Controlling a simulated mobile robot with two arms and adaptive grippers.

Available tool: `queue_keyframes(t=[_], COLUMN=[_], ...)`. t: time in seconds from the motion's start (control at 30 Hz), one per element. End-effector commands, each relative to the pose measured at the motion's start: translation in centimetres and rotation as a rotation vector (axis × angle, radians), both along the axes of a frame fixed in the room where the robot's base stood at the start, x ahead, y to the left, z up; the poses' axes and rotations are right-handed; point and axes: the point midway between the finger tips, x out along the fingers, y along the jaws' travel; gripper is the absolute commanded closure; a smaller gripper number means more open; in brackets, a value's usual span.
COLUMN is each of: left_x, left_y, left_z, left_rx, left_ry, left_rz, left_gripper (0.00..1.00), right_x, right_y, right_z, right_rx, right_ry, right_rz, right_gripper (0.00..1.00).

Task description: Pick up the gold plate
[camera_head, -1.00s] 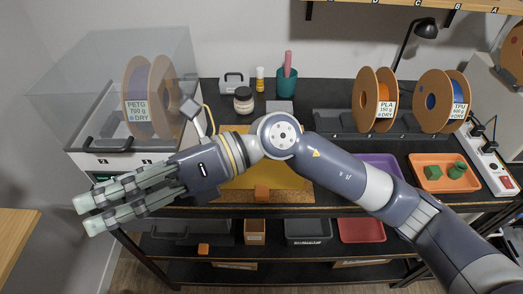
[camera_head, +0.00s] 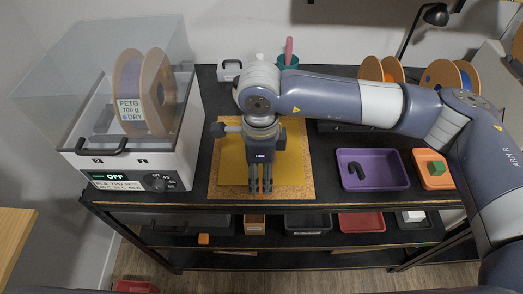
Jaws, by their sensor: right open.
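The gold plate (camera_head: 233,166) lies flat on a cork-coloured mat (camera_head: 214,188) on the black workbench, left of the purple tray. My right gripper (camera_head: 260,190) points straight down over the middle of the plate, its fingers open and near the plate's front part. I cannot tell whether the fingertips touch the plate. The gripper and wrist hide part of the plate's middle and back. My left gripper is not in view.
A filament dryer (camera_head: 130,160) with a clear lid and a spool stands at the left. A purple tray (camera_head: 375,157) with a dark curved item and an orange tray (camera_head: 424,180) with a green block are at the right.

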Motion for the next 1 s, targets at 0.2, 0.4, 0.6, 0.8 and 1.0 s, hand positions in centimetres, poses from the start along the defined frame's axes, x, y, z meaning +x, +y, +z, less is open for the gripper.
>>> queue_keyframes(t=[0.2, 0.4, 0.6, 0.8, 1.0], left_x=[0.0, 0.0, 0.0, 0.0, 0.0], left_y=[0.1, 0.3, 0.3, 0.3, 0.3], left_z=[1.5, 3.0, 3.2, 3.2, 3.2], left_rx=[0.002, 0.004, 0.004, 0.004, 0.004], left_ry=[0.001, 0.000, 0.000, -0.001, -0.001], left_rz=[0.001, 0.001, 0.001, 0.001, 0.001], left_gripper=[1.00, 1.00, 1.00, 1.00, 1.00], right_x=[-0.1, -0.2, -0.1, -0.1, -0.1], right_y=[-0.2, -0.3, -0.2, -0.2, -0.2], right_z=[-1.4, -4.2, -5.6, -5.6, -5.6], right_rx=[-0.001, 0.000, 0.002, 0.003, 0.003], right_ry=[0.004, 0.005, 0.001, 0.000, 0.000], right_rz=[0.000, -0.001, 0.000, 0.000, 0.000], right_gripper=[0.45, 0.45, 0.45, 0.52, 0.97])
